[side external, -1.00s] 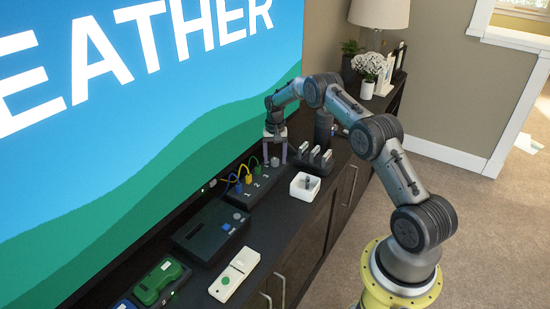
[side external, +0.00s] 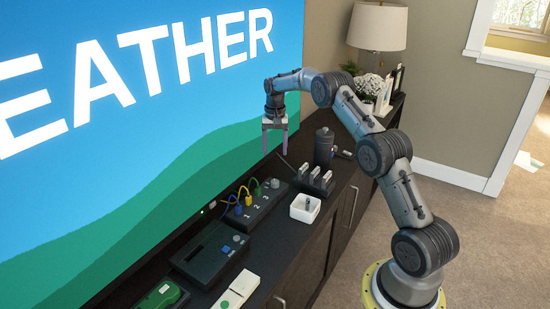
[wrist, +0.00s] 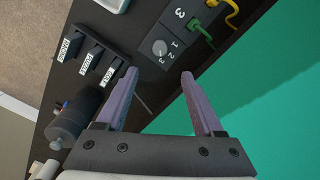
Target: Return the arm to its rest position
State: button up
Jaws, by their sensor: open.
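My gripper (side external: 275,142) hangs in the air above the sideboard, in front of the screen, with its fingers pointing down. It is open and empty. In the wrist view the two purple fingers (wrist: 159,76) are spread apart with nothing between them. Beyond them lies the numbered switch box (wrist: 176,45) with a round grey dial and plugged green and yellow cables. The same box (side external: 262,207) sits below my gripper in the side view. My arm arches from its yellow base at the lower right.
A black holder with upright labelled slots (side external: 313,180), a white square bin (side external: 305,208) and a dark cylinder (side external: 323,146) stand on the sideboard (side external: 282,248). A dark device (side external: 208,250) is further left. Behind are white flowers (side external: 369,86) and a lamp (side external: 377,27).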

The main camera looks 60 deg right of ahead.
jog(key=shift+r, duration=0.25)
jog(key=shift+a, duration=0.1)
